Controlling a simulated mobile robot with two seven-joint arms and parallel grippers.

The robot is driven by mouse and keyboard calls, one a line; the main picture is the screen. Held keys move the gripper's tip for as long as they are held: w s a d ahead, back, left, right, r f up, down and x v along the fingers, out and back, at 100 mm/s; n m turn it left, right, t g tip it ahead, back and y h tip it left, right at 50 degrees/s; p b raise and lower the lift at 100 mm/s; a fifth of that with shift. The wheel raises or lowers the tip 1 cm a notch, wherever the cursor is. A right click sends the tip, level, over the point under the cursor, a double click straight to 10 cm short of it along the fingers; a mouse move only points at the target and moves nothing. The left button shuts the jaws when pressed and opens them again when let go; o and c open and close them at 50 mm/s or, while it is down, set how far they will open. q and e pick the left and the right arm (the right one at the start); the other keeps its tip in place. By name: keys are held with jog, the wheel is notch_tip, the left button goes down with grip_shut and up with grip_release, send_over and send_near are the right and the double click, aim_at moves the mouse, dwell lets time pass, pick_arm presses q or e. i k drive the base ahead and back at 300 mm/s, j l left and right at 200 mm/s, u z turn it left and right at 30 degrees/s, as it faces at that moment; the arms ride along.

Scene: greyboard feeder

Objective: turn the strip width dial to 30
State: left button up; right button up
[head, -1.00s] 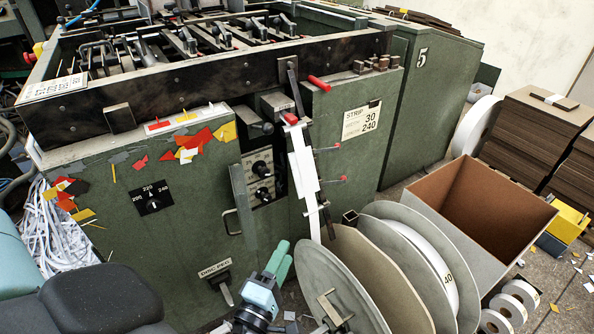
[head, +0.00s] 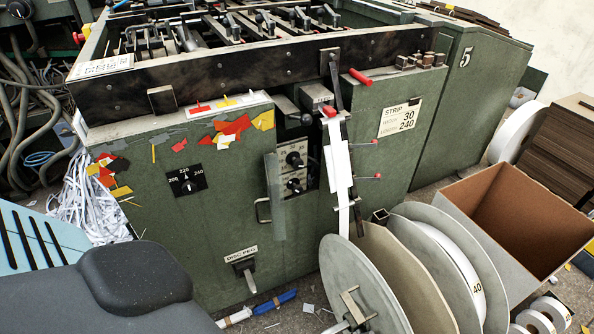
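Two round black knobs, an upper one (head: 296,159) and a lower one (head: 294,184), sit on a scale panel in a recess of the green machine (head: 225,230). A white sign (head: 400,118) reads STRIP, with 30 above 240. Neither gripper is in view.
A white strip (head: 340,170) hangs on its guide right of the knobs. Large reel discs (head: 357,290) and an open cardboard box (head: 505,215) stand at the front right. A lever (head: 246,275) is labelled DISC PEG. A blue-handled tool (head: 275,301) lies on the floor.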

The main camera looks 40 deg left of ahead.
aim_at(293, 158)
jog(key=i+l+u, duration=0.1)
jog(key=u, duration=1.05)
jog(key=l+u, duration=0.8)
jog(key=k+l+u, duration=0.1)
jog(key=l, duration=0.3)
jog(key=k+l, duration=0.15)
jog(key=l, duration=0.25)
jog(key=k+l+u, duration=0.15)
jog(key=l, duration=0.25)
